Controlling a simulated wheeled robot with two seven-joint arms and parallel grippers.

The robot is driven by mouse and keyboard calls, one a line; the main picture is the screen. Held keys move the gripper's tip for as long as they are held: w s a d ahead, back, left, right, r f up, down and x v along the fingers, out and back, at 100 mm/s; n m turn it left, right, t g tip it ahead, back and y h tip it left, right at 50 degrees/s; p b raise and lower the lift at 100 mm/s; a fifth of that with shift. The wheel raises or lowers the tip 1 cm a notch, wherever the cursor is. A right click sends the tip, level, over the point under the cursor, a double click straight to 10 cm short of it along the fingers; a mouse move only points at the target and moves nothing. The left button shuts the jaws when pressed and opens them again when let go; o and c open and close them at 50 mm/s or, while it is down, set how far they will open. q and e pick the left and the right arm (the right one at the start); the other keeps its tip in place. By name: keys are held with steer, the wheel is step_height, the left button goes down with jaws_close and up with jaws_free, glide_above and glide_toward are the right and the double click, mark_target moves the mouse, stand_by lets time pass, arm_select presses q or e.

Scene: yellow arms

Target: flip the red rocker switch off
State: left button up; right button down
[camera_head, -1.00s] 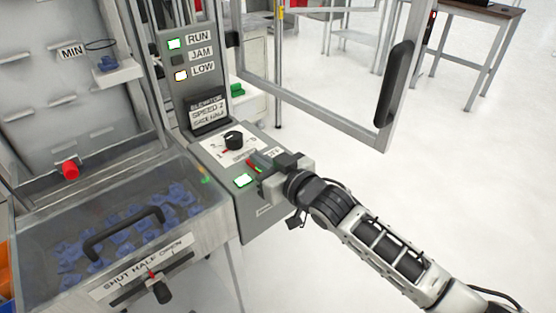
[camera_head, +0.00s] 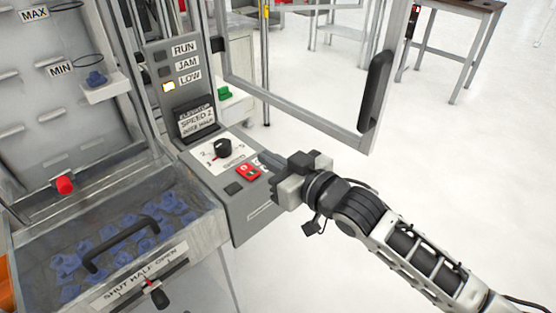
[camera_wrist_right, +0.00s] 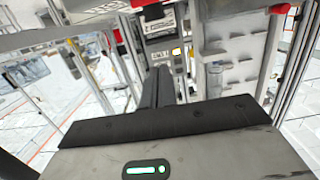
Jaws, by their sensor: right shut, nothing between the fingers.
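The red rocker switch (camera_head: 248,172) sits on the grey control panel (camera_head: 255,214), below and right of the black dial (camera_head: 223,147). A dark square, unlit, lies to its left (camera_head: 233,188). My right gripper (camera_head: 268,165) is at the right edge of the panel, beside the switch. Its fingers are shut and hold nothing, and a small gap seems to separate them from the switch. In the right wrist view the shut fingers (camera_wrist_right: 156,85) point away from the camera. My left gripper is not in view.
The status board shows LOW lit (camera_head: 169,86), with RUN and JAM dark. A clear-lidded bin (camera_head: 190,238) of blue parts with a black handle stands at left. A framed door (camera_head: 300,112) stands open behind my right arm.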

steer(key=shift+r+v, duration=0.25)
steer(key=shift+v, duration=0.75)
steer(key=s+d+f+m+g+h, duration=0.1)
steer(key=s+d+f+m+h, duration=0.1)
steer(key=s+d+f, duration=0.2)
steer(key=s+d+f+m+h, duration=0.1)
steer(key=s+d+f+h, duration=0.2)
steer(key=s+f, duration=0.5)
steer(key=s+d+f+m+g+h, duration=0.1)
steer(key=s+d+f, duration=0.5)
steer(key=f, duration=0.7)
steer(key=shift+s+m+g+h, duration=0.3)
steer(key=shift+s+m+h, duration=0.4)
steer(key=shift+h, duration=0.4)
steer(key=shift+w, duration=0.1)
